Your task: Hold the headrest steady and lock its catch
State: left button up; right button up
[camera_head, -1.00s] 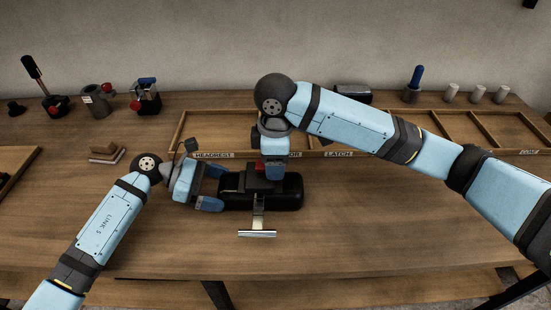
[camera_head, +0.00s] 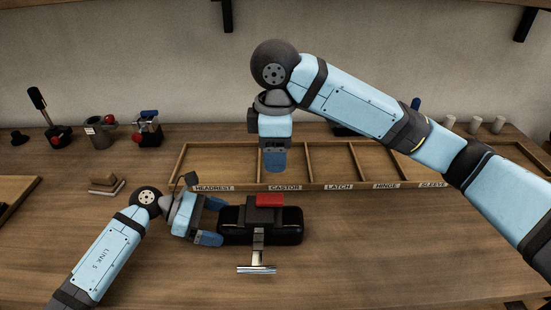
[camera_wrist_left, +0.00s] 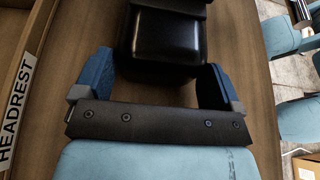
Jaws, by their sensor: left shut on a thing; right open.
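The headrest (camera_head: 288,231) is a black padded block lying on the table, with a metal T-shaped stem (camera_head: 258,255) pointing to the front. My left gripper (camera_head: 213,222) is shut on the headrest's left end. In the left wrist view the headrest (camera_wrist_left: 165,45) lies between its blue fingers (camera_wrist_left: 158,80). My right gripper (camera_head: 274,164) points down, open and empty, above and behind the catch, clear of it.
A shallow wooden tray (camera_head: 240,187) with labelled compartments runs behind the headrest. The table in front and right of the headrest is clear.

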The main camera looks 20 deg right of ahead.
pick_arm(q)
jog(key=o, duration=1.1)
